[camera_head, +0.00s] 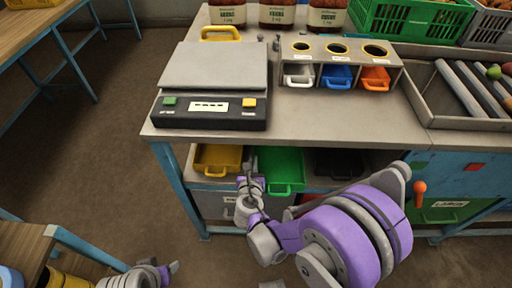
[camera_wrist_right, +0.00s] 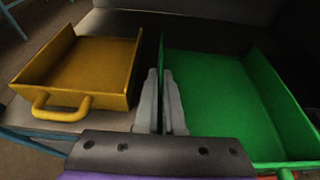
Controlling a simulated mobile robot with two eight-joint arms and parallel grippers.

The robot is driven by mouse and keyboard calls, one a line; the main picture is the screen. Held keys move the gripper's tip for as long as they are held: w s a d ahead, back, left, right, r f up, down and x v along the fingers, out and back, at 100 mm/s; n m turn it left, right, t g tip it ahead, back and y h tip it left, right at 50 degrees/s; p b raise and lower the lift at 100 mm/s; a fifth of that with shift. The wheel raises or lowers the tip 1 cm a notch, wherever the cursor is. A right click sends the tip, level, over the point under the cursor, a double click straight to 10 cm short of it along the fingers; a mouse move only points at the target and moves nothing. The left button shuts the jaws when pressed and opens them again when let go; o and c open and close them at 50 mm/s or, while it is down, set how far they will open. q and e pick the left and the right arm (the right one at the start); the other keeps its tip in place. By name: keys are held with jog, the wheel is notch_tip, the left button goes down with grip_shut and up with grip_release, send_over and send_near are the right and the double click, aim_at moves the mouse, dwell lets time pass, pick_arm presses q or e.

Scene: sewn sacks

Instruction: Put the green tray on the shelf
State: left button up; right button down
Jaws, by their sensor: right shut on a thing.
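The green tray (camera_head: 281,164) rests on the shelf under the bench, between a yellow tray (camera_head: 218,158) and a black tray (camera_head: 338,163), its handle facing the front. In the right wrist view the green tray (camera_wrist_right: 222,100) fills the right side and the yellow tray (camera_wrist_right: 92,65) is at left. My right gripper (camera_head: 250,183) is at the green tray's left side; its fingers (camera_wrist_right: 162,85) are shut on the left wall, one on each side. My left gripper (camera_head: 168,270) is low at the bottom left, away from the trays; its jaws are unclear.
The bench top (camera_head: 330,110) above the shelf holds a scale (camera_head: 213,85), a rack with small bins (camera_head: 337,72), jars and a green crate (camera_head: 410,22). A blue bench leg (camera_head: 178,190) stands left of the trays. Open floor (camera_head: 80,150) lies to the left.

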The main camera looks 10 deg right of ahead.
jog(key=w, duration=0.2)
jog(key=w+d, duration=0.1)
jog(key=w, duration=0.2)
jog(key=w+d, duration=0.1)
jog(key=w, duration=0.2)
jog(key=shift+d, duration=0.15)
jog(key=shift+f+b, duration=0.6)
jog(key=shift+f, duration=1.2)
jog(key=shift+f, duration=0.1)
jog(key=c, duration=1.4)
grip_release()
jog(key=shift+c, duration=0.2)
jog(key=o, duration=0.4)
